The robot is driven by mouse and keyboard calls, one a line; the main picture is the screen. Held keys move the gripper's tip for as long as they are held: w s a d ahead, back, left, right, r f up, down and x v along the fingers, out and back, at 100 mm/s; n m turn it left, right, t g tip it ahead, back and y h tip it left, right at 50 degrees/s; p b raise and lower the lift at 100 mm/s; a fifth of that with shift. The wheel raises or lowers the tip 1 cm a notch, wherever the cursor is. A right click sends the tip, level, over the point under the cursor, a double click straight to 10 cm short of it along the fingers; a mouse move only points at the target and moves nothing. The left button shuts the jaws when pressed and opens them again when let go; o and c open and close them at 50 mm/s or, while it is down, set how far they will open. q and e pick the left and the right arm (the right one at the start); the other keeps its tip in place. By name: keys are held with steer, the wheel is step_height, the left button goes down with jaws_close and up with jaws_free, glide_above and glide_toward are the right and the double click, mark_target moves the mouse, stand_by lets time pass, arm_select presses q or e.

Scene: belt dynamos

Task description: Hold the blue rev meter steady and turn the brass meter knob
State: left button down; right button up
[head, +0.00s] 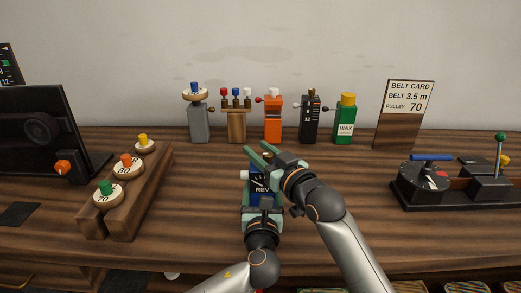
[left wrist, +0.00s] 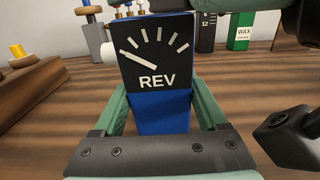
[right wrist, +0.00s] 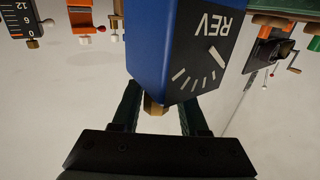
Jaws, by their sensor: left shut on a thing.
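The blue rev meter (left wrist: 160,112) has a black dial marked REV, with its white needle pointing to the upper left. My left gripper (head: 262,208) is shut on its lower body, one green finger on each side. The meter stands upright in front of me in the head view (head: 261,188). The brass meter knob (right wrist: 154,107) sits on the meter's top. My right gripper (right wrist: 160,110) is above the meter with its fingers open on either side of the knob, a gap showing at the right finger. In the head view the right gripper (head: 265,152) hides most of the knob.
Several small coloured devices, including an orange one (head: 273,120) and a green wax bottle (head: 345,122), stand behind. A wooden pulley rack (head: 125,215) is at left. A black machine with a blue handle (head: 430,180) is at right. The bench beside the meter is clear.

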steer(key=shift+o, duration=0.9)
steer(key=shift+d, duration=0.1)
steer(key=v, duration=1.2)
steer(key=w+r+n+t+y, duration=0.1)
steer(key=w+r+n+y, duration=0.2)
steer(key=n, duration=0.9)
steer(key=r+n+y, duration=0.2)
steer(key=r+n, duration=0.2)
steer(key=n, duration=0.8)
step_height(320, 180, down, 6)
steer(key=d+n+g, duration=0.3)
steer(key=n+g, duration=0.4)
steer(key=n, duration=1)
steer(key=shift+y, duration=0.3)
steer(key=x, duration=1.2)
steer(key=shift+w+a, duration=0.1)
